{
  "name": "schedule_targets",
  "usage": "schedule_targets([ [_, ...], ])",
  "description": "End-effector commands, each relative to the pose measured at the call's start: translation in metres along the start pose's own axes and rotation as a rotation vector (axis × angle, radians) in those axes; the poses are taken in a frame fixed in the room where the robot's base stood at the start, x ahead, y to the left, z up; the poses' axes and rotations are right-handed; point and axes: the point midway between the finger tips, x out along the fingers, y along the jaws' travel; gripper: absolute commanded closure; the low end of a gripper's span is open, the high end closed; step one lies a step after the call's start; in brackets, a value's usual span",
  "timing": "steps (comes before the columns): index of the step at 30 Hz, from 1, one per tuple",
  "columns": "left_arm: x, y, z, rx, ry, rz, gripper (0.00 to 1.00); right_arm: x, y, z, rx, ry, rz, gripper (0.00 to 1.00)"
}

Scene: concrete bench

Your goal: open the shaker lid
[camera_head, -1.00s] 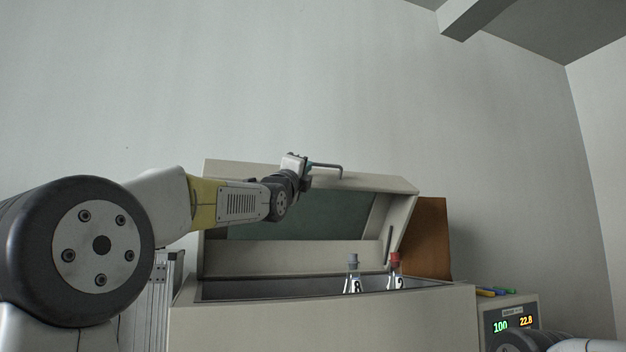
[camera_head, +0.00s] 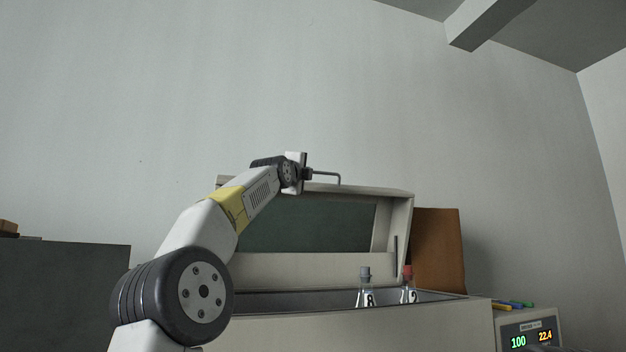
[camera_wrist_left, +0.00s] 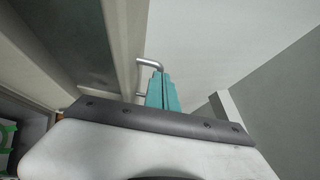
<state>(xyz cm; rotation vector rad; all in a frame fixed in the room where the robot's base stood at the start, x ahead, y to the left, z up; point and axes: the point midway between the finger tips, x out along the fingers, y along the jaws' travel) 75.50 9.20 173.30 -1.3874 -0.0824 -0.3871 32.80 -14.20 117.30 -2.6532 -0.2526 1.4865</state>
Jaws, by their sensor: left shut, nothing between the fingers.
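The shaker (camera_head: 380,325) is a pale box with its lid (camera_head: 400,225) raised, standing close to upright at the back. The lid's dark inner panel faces me, and the tub below is uncovered. A bent metal handle (camera_head: 333,176) sticks out at the lid's upper edge; it also shows in the left wrist view (camera_wrist_left: 149,63). My left gripper (camera_head: 308,174) is at the handle's left end, shut with nothing held. Its teal fingers (camera_wrist_left: 161,92) are beside the handle in the left wrist view; I cannot tell if they touch it. My right gripper is not in view.
Two flasks, one with a grey cap (camera_head: 365,273) and one with a red cap (camera_head: 408,272), stand in the tub. A control box (camera_head: 530,335) with lit digits and markers on top is at right. A brown board (camera_head: 437,250) stands behind. A dark panel (camera_head: 65,290) is at left.

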Motion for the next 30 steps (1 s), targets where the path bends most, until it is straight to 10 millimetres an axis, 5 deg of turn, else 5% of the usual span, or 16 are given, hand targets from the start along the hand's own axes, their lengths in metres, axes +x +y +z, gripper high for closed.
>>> schedule_targets([
  [19,-0.002,-0.001,0.002,0.0,0.0,-0.001,1.0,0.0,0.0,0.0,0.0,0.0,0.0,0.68],
  [30,-0.044,-0.001,0.004,0.001,-0.003,0.001,1.0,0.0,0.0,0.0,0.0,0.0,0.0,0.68],
])
